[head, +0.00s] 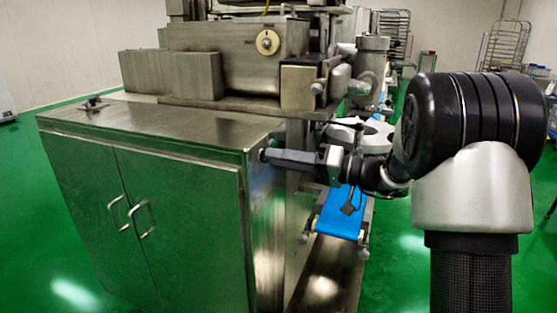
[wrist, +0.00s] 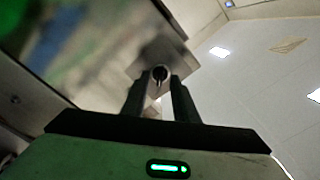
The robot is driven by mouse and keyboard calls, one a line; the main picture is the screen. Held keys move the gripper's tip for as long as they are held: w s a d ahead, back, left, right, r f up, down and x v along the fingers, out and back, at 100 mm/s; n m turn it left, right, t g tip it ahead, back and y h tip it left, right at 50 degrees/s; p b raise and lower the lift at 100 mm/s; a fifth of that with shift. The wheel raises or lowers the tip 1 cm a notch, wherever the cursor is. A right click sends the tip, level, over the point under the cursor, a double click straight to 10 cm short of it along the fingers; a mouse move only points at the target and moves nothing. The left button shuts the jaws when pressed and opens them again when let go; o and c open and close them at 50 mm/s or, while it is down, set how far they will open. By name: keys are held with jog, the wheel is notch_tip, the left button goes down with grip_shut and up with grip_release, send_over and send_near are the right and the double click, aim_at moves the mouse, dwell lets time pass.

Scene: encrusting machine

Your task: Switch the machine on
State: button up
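The encrusting machine (head: 235,65) stands on a steel cabinet (head: 170,215) in the head view. My gripper (head: 270,157) reaches in from the right, with its fingertips at the upper part of the cabinet's right side. In the wrist view my gripper (wrist: 160,82) has its two dark fingers apart. A small round metal-rimmed part, which looks like a switch knob (wrist: 160,73), shows between the fingertips. Whether the fingers press on this part or only stand beside it, I cannot tell. In the head view the fingertips largely hide that spot.
A blue conveyor belt (head: 342,212) runs below my arm, right of the cabinet. A round dial (head: 267,42) sits on the machine's upper front. Wire racks (head: 505,45) stand at the back right. Green floor (head: 45,190) lies clear to the left.

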jog(key=shift+w+a, duration=0.1)
jog(key=shift+a, duration=0.25)
grip_shut()
jog(key=shift+m, duration=0.4)
jog(key=shift+m+p, duration=4.8)
jog(key=shift+m, duration=3.7)
